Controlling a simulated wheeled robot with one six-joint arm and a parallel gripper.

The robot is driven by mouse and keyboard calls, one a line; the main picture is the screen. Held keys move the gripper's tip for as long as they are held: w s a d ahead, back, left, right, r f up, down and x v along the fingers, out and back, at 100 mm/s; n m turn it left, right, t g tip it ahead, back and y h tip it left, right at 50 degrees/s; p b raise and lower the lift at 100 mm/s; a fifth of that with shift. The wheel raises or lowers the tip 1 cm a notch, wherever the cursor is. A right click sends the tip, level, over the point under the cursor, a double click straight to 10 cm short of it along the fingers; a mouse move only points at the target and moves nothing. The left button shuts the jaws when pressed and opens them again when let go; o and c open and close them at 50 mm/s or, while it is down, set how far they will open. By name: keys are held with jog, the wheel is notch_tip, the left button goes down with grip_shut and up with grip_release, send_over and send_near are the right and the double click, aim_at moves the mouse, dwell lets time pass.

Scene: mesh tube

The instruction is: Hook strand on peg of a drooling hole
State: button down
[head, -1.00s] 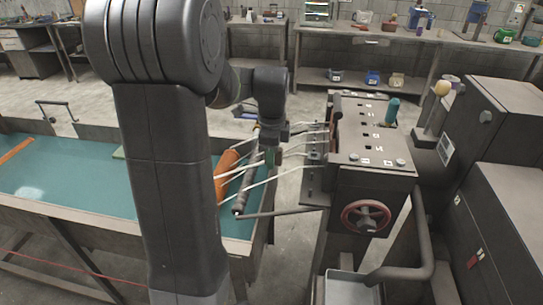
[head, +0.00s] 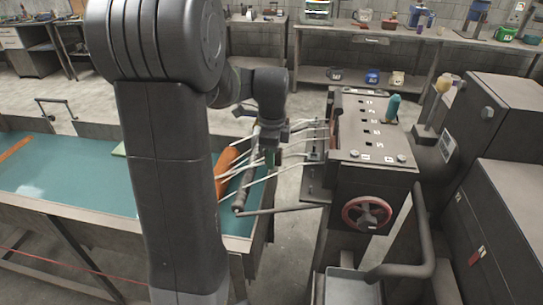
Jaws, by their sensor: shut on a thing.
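Several pale strands (head: 288,172) run from the left face of the dark machine (head: 372,160), which has a row of square holes on top, across the gap to the trough's right end. My gripper (head: 268,152) hangs over that end, among the strands, and is shut on a pale strand. Its fingertips are small and partly hidden. The pegs and the drooling hole are too small to tell apart here. An orange roll (head: 226,170) and a dark bar (head: 243,190) lie beside the strands.
A teal-bottomed trough (head: 80,185) fills the left. A red handwheel (head: 367,213) is on the machine's front. A teal bottle (head: 392,108) stands on its top. Dark cabinets (head: 500,180) stand at right. Shelves line the back wall.

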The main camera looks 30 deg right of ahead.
jog(key=shift+f+b, duration=0.55)
jog(key=shift+f, duration=0.4)
dwell(0.6)
jog(key=c, duration=1.2)
grip_release()
notch_tip(320, 180, up, 14)
jog(key=shift+f+b, duration=0.1)
jog(key=shift+b, duration=0.2)
jog(key=shift+f, duration=0.1)
notch_tip(320, 180, down, 14)
jog(key=shift+r+p, duration=0.2)
jog(key=shift+p, duration=0.1)
jog(key=shift+r, duration=0.15)
